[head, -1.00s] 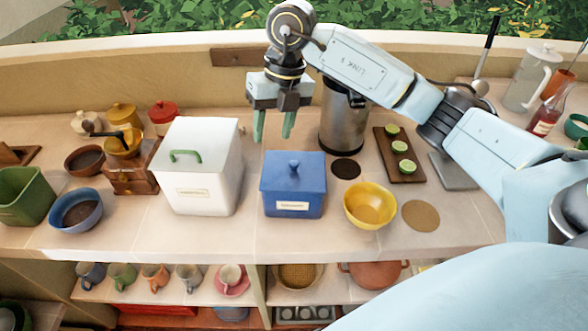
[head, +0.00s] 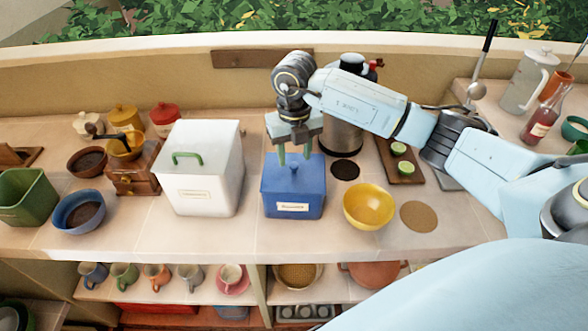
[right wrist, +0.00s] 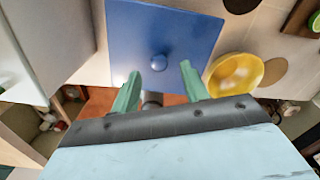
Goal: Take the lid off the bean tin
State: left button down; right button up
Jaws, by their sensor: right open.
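A blue square tin (head: 294,200) with a white label stands on the counter, with its flat blue lid (head: 272,180) on top. The label is too small to read for certain. A round blue knob (head: 293,169) sits in the middle of the lid; it also shows in the right wrist view (right wrist: 158,62). My right gripper (head: 294,156) points down over the lid, its green fingers open and empty. In the right wrist view its fingertips (right wrist: 160,72) appear to either side of the knob. I cannot tell their exact height above the lid. My left gripper is out of view.
A larger white tin (head: 196,185) with a green handle stands left of the blue one. A yellow bowl (head: 368,207) is close on the right, beside a cork mat (head: 418,216). A steel canister (head: 342,137) stands behind. The counter in front is clear.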

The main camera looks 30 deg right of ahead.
aim_at(294, 169)
jog(key=shift+f, duration=1.35)
jog(key=shift+w, duration=0.1)
grip_shut()
jog(key=shift+r, duration=0.1)
